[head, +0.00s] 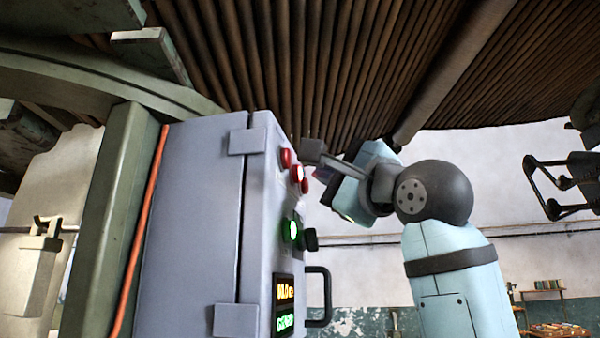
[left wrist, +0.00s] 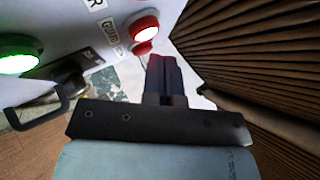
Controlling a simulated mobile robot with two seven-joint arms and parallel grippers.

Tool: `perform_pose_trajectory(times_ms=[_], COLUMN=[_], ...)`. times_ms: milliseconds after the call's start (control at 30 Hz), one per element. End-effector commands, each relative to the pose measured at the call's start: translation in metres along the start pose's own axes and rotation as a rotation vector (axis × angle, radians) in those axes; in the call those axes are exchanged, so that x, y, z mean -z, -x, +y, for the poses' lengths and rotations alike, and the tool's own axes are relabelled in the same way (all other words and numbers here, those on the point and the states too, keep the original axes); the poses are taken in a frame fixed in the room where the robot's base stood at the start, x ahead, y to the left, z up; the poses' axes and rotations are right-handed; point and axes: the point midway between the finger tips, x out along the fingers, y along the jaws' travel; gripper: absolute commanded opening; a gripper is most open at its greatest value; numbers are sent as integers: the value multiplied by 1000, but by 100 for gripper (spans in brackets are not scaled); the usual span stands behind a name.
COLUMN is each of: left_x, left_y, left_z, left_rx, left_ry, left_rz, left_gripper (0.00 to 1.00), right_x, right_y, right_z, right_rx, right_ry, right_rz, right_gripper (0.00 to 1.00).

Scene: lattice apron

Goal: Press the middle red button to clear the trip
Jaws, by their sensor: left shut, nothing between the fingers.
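Red buttons stick out of the right-hand face of a grey control box (head: 195,220). In the head view the middle red button (head: 297,173) sits between a nearer red button (head: 286,158) and a farther one (head: 307,186). My left gripper (head: 313,150) is shut and empty, just right of and above the middle button, apparently apart from it. In the left wrist view the shut fingers (left wrist: 162,68) point up, just below a red button (left wrist: 145,28) with another red piece (left wrist: 141,47) under it. I cannot tell which is the middle one there.
A lit green button (head: 292,230), a dark knob (head: 311,239), a lit display (head: 285,292) and a black handle (head: 318,296) are lower on the box face. Ribbed brown slats (head: 290,60) hang close overhead. A black bracket (head: 562,185) is at the far right.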

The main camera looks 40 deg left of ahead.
Motion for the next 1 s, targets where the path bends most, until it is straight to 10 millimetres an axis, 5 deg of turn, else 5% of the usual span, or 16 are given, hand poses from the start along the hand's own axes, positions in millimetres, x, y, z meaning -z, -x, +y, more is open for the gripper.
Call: perform_pose_trajectory(times_ms=[1000], left_x=[-6], left_y=[-9], left_z=[6], left_rx=[0], left_ry=[0], left_rz=[0], left_gripper=[0], right_x=[-2], right_y=[-1], right_z=[0], right_rx=[0], right_ry=[0], right_rz=[0], right_gripper=[100])
